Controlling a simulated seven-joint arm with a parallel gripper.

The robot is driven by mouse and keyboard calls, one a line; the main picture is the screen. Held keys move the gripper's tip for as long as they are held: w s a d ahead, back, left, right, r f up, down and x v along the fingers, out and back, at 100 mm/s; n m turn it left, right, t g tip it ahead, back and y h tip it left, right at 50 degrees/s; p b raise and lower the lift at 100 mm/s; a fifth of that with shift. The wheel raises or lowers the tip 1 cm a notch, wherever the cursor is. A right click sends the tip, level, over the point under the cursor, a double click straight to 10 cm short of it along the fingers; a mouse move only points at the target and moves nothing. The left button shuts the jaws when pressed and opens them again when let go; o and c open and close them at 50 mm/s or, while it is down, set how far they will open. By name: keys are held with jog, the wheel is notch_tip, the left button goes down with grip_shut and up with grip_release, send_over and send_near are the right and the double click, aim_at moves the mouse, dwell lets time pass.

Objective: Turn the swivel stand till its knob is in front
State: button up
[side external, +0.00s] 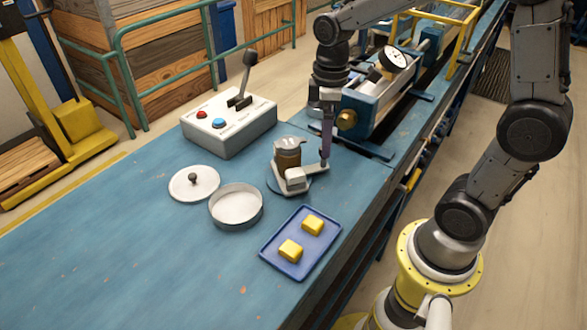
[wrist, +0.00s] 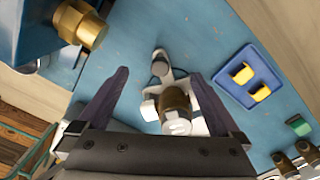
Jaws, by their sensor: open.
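The swivel stand (side external: 292,186) stands on the blue bench, with pale grey arms over a round blue-grey base. A brown cylindrical piece with a grey top (side external: 287,157) sits on it; the brown piece also shows in the wrist view (wrist: 174,98). One arm ends in a grey knob (wrist: 160,68), which points toward the right in the side view. My gripper (side external: 326,152) is at the knob, pointing down. In the wrist view my gripper (wrist: 158,74) is open, its two purple fingers spread on either side of the knob. Whether they touch it cannot be told.
A blue tray (side external: 268,249) with two yellow blocks lies in front. A round pan (side external: 236,222) and lid (side external: 180,190) lie left. A control box (side external: 245,130) with lever stands behind. The gauge fixture (side external: 360,105) with a brass knob is close behind my gripper. The bench's left front is clear.

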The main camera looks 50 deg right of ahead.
jog(key=shift+f, duration=0.85)
dwell(0.3)
jog(key=shift+f, duration=0.35)
jog(key=c, duration=0.4)
jog(key=shift+o, duration=0.2)
